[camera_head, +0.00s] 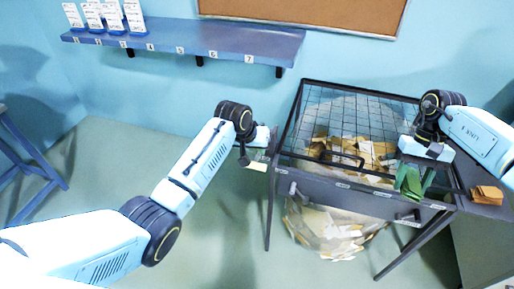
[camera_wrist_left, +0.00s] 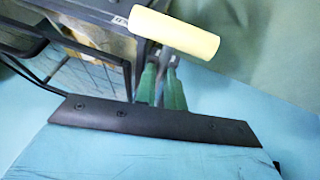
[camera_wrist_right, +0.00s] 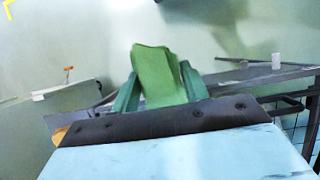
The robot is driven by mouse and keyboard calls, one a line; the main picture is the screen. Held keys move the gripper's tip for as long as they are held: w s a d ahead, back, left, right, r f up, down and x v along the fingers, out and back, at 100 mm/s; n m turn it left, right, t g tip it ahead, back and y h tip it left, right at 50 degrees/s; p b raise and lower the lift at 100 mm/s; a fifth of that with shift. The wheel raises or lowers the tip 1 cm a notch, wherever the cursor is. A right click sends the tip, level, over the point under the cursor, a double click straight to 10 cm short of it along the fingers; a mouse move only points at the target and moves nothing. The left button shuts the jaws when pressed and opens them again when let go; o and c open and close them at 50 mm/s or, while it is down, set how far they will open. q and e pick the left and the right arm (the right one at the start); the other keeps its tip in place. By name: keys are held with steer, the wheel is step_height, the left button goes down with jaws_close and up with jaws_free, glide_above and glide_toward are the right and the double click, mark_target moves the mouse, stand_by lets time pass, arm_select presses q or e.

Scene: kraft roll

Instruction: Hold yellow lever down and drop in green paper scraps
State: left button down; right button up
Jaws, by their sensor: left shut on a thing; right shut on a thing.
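The yellow lever (camera_head: 257,166) is at the left front of the dark bin. Its pale yellow handle (camera_wrist_left: 175,32) shows in the left wrist view. My left gripper (camera_head: 246,158) is shut on the lever, with the grey shaft between its green fingertips (camera_wrist_left: 165,80). My right gripper (camera_wrist_right: 158,90) is shut on the green paper scraps (camera_wrist_right: 158,72). In the head view, the green scraps (camera_head: 409,181) hang over the right front of the bin. Its own green fingers are beside them.
The bin has a wire mesh top (camera_head: 350,108), with brown and cream scraps (camera_head: 345,148) inside. More pale paper (camera_head: 325,230) bulges beneath. Orange-brown scraps (camera_head: 487,194) lie on a ledge at the right. A blue wall shelf (camera_head: 215,38) holds white cards (camera_head: 103,15).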

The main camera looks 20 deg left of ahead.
arm_select(q)
steer(key=shift+s+a+f, duration=0.1)
steer(key=shift+s+f, duration=0.1)
steer(key=shift+f, duration=1.4)
steer(key=shift+s+f, duration=0.15)
steer(key=shift+f, duration=1.4)
arm_select(e)
steer(key=shift+w+f, duration=0.1)
steer(key=shift+w, duration=0.05)
arm_select(q)
steer(key=shift+a, duration=0.1)
arm_select(e)
steer(key=shift+d, duration=0.1)
steer(key=shift+s, duration=0.6)
arm_select(q)
steer(key=shift+a, duration=0.1)
arm_select(e)
steer(key=s, duration=2.8)
steer(key=shift+s, duration=0.4)
arm_select(q)
steer(key=shift+r, duration=0.2)
steer(key=shift+w+r, duration=0.15)
steer(key=shift+r, duration=1.15)
steer(key=shift+w+r, duration=0.15)
steer(key=shift+r, duration=1.15)
